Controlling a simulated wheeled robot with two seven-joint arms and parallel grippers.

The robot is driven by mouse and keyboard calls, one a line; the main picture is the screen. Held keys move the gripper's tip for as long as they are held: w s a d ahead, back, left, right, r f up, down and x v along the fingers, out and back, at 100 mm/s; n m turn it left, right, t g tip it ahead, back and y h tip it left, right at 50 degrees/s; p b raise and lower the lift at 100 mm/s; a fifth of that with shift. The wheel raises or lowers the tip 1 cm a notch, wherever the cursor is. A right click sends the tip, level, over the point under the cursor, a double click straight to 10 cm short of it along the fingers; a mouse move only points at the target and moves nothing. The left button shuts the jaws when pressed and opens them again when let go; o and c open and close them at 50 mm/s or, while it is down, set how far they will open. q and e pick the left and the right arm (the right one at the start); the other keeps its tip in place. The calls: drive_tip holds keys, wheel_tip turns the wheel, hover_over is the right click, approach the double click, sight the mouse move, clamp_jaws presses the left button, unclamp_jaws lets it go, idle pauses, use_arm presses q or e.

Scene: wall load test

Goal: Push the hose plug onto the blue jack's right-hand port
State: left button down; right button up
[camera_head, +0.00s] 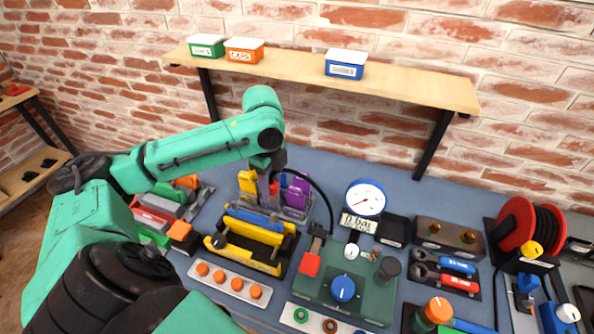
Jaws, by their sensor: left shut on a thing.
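My left gripper (272,178) points down in the middle of the bench. It is shut on the end of the black hose, where a small red part, likely the hose plug (274,188), shows below the fingers. The black hose (322,193) arcs from there to the right and down toward the green pump unit (318,287). A blue cylinder, likely the blue jack (253,219), lies in a yellow frame (243,254) just below and in front of the gripper. Its ports are too small to tell apart. The plug appears apart from it. My right gripper is not in view.
A yellow block (247,182) and a purple block (298,193) stand in a grey rack behind the frame, close to the gripper. A gauge (365,198) stands to the right. A shelf (400,88) with small boxes hangs above.

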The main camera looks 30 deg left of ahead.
use_arm(q)
drive_tip(key=f, duration=0.4)
drive_tip(key=shift+s+f, duration=0.25)
drive_tip(key=shift+w+f, duration=0.1)
drive_tip(key=shift+f, duration=0.2)
drive_tip(key=shift+a+f, duration=0.1)
drive_tip(key=shift+f+b, duration=0.65)
drive_tip(key=shift+f, duration=0.5)
drive_tip(key=shift+f, duration=0.1)
